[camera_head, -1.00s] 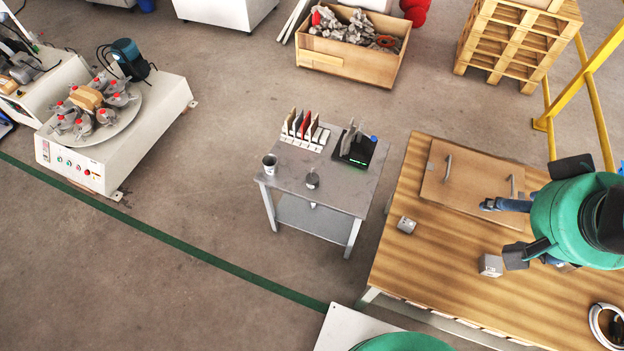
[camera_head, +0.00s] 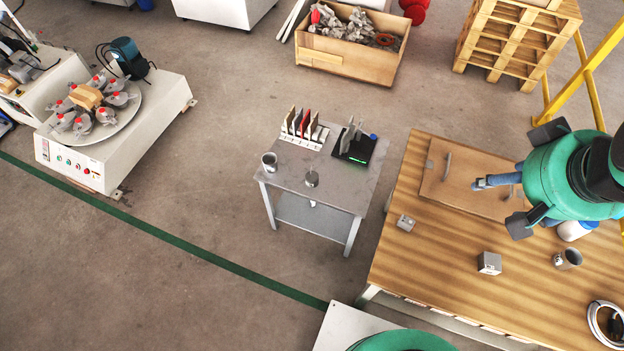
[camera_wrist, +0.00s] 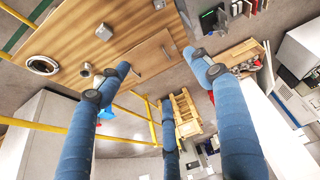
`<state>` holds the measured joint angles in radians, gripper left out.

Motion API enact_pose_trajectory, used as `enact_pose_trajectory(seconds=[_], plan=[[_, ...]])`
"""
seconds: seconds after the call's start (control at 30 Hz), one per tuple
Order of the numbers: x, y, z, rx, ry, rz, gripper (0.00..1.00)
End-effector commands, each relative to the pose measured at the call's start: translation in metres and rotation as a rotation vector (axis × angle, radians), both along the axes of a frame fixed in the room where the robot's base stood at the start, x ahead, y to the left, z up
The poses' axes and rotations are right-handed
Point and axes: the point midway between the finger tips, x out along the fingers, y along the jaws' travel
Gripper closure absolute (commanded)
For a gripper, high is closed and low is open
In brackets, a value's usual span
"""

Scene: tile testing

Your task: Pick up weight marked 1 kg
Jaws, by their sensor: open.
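A grey cube weight with faint marks (camera_head: 489,263) stands on the wooden table (camera_head: 420,270). A smaller grey block (camera_head: 405,223) sits to its left, near the table's left edge. I cannot read a 1 kg mark on either. Two grey blocks also show in the wrist view, one at the upper left (camera_wrist: 103,32) and one at the top edge (camera_wrist: 158,4). My gripper (camera_head: 508,188) is open and empty, above and behind the cube in the head view, with its fingers over the brown board. Its blue fingers spread wide in the wrist view (camera_wrist: 165,82).
A brown board with handles (camera_head: 462,180) lies on the table. A small grey table (camera_head: 330,185) holds tiles and cups. A yellow rail (camera_head: 590,75) rises behind.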

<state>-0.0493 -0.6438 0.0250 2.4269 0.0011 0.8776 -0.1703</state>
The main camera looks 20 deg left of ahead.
Motion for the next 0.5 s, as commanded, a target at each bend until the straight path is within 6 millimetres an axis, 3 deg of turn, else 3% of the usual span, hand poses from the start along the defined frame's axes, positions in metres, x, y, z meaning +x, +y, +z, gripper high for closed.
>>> enact_pose_trajectory(seconds=[0.5], plan=[[0.111, 0.066, -0.018, -0.183, 0.077, 0.537, 0.35]])
